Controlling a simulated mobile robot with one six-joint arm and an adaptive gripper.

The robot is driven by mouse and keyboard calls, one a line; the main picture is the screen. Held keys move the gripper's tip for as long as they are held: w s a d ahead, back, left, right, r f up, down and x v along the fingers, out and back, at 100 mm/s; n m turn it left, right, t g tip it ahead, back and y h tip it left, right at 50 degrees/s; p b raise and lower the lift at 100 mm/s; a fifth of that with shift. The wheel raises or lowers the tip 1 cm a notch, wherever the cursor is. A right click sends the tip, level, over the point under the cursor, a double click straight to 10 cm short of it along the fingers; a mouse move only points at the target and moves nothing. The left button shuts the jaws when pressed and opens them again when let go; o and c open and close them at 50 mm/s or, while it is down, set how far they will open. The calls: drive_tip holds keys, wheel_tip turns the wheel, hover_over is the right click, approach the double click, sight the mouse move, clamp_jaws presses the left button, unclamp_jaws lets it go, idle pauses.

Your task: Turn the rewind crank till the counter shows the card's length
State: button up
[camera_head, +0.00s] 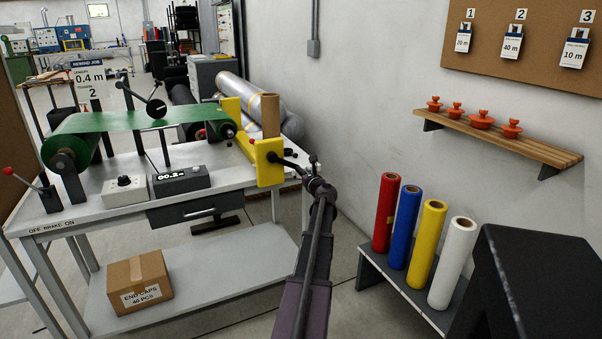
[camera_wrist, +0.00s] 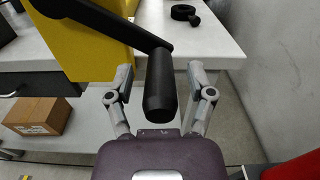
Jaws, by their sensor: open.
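The rewind crank (camera_head: 286,163) sticks out of the yellow housing (camera_head: 268,172) at the bench's right end. In the wrist view its black handle (camera_wrist: 160,88) lies between the fingers of my gripper (camera_wrist: 161,80), with a visible gap on both sides. My gripper is open and also shows at the crank in the head view (camera_head: 316,178). The counter (camera_head: 180,179) on the bench appears to read 00.2; the digits are small. The job card (camera_head: 88,80) reads 0.4 m, with a 2 below. Green film (camera_head: 130,121) runs from the left roll towards the right.
A brake lever with a red knob (camera_head: 9,171) stands at the bench's left end. A grey box with a dial (camera_head: 124,189) is beside the counter. Coloured rolls (camera_head: 425,240) stand on a low rack at right. A carton (camera_head: 139,283) is on the lower shelf.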

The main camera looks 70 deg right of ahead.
drive_tip(key=shift+w+d, duration=0.15)
drive_tip(key=shift+d, duration=0.05)
drive_tip(key=shift+c, duration=0.2)
clamp_jaws()
drive_tip(key=shift+s+f, duration=0.1)
drive_tip(key=shift+s, duration=0.1)
